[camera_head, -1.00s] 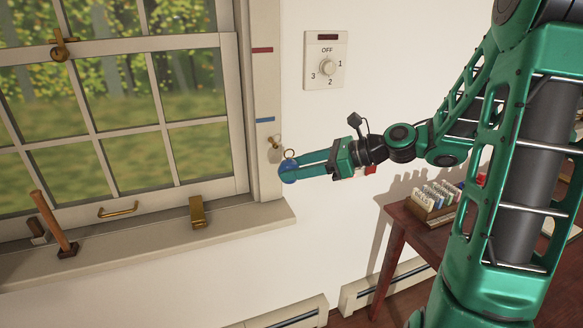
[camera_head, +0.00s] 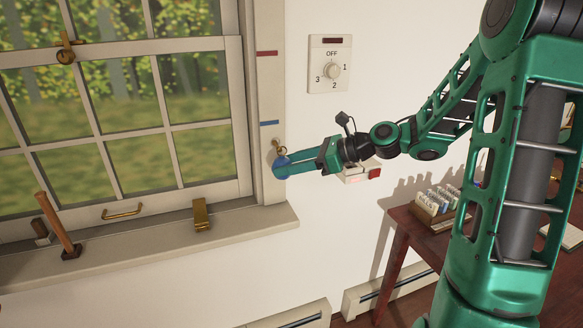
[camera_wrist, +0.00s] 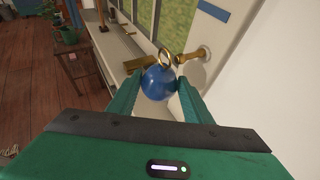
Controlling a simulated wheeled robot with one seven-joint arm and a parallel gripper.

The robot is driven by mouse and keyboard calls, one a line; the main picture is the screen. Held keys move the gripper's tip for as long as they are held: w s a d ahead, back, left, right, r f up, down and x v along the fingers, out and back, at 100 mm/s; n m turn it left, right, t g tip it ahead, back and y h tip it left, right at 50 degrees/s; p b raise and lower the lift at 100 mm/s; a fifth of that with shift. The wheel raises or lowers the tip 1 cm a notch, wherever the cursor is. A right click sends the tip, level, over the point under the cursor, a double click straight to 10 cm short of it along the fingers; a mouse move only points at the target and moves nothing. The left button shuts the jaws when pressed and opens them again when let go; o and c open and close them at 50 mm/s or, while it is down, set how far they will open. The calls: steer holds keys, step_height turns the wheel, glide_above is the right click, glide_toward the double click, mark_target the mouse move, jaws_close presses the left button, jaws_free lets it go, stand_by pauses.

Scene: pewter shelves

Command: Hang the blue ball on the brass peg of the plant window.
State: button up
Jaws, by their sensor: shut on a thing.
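The blue ball (camera_head: 280,163) is held between the fingertips of my gripper (camera_head: 284,168), at the right side of the window frame. It also shows in the wrist view (camera_wrist: 158,83), with a brass ring (camera_wrist: 165,59) standing up from its top. The brass peg (camera_wrist: 190,57) sticks out from a round mount on the window frame. In the wrist view the peg's free end is close beside the ring; I cannot tell whether it touches or enters it. In the head view the peg (camera_head: 275,143) is just above the ball, partly overlapped by the ring (camera_head: 282,150).
The window sill (camera_head: 150,236) carries a brass block (camera_head: 201,214) and a wooden-handled tool (camera_head: 57,225). A dial plate (camera_head: 329,64) is on the wall above my gripper. A dark red table (camera_head: 402,226) with a card box stands at the right.

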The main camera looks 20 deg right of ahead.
steer(key=shift+w, duration=1.55)
steer(key=c, duration=0.3)
steer(key=shift+w+f, duration=0.4)
jaws_close()
steer(key=shift+f, duration=0.1)
steer(key=shift+d+f, duration=0.1)
steer(key=shift+f, duration=0.1)
steer(key=o, duration=1.6)
jaws_free()
steer(key=shift+r, duration=0.1)
